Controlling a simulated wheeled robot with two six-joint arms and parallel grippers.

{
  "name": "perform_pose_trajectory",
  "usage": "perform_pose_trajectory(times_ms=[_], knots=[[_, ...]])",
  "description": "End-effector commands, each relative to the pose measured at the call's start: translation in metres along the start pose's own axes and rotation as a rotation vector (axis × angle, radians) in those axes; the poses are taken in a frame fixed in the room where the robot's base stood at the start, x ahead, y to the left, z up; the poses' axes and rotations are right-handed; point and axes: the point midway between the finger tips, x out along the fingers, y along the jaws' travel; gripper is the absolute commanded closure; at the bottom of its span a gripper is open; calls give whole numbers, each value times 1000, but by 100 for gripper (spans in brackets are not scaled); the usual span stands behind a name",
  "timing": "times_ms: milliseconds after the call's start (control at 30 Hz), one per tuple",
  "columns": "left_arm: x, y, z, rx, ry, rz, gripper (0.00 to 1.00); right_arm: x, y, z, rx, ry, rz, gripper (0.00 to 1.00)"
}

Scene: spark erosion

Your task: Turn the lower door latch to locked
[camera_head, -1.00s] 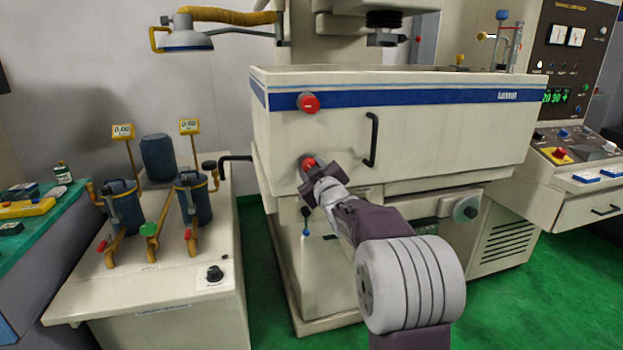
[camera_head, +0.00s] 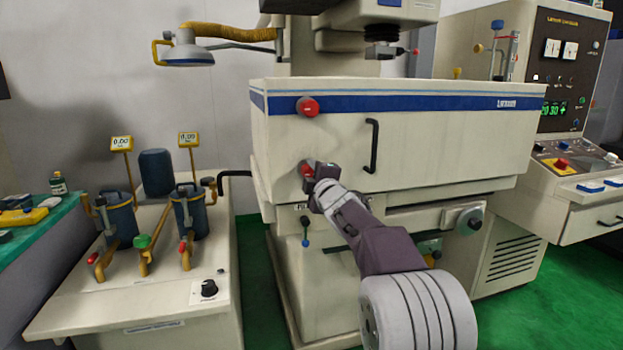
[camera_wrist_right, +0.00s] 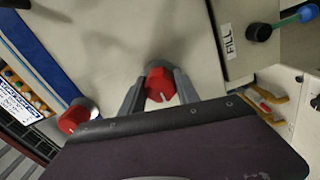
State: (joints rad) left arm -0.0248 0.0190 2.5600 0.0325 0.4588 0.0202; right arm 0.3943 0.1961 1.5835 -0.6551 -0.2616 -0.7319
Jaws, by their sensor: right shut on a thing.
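The lower door latch (camera_head: 306,170) is a red knob on the front left of the cream machine's door (camera_head: 430,145). My right gripper (camera_head: 314,177) is shut on it from the front and partly hides it. In the right wrist view the latch (camera_wrist_right: 160,84) sits between the two fingers, with a pale mark on its face. The matching upper latch (camera_head: 308,106) is a red knob on the blue stripe above, and nothing touches it. Its lettering or lock marks cannot be read. My left gripper is out of view.
A black door handle (camera_head: 372,146) stands right of the latches. A blue-tipped lever (camera_head: 305,232) hangs below, beside a FILL label in the right wrist view (camera_wrist_right: 229,38). A bench with blue canisters (camera_head: 190,212) stands to the left. Green floor shows in front.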

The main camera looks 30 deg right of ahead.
Motion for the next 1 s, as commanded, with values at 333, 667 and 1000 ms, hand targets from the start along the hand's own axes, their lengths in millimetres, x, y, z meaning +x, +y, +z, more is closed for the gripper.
perform_pose_trajectory(times_ms=[333,667,1000], knots=[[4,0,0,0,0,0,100,0,0,-1,-59,1,0,100],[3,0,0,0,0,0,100,0,0,0,-61,1,0,100],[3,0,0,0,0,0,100,0,0,0,-59,1,0,41]])
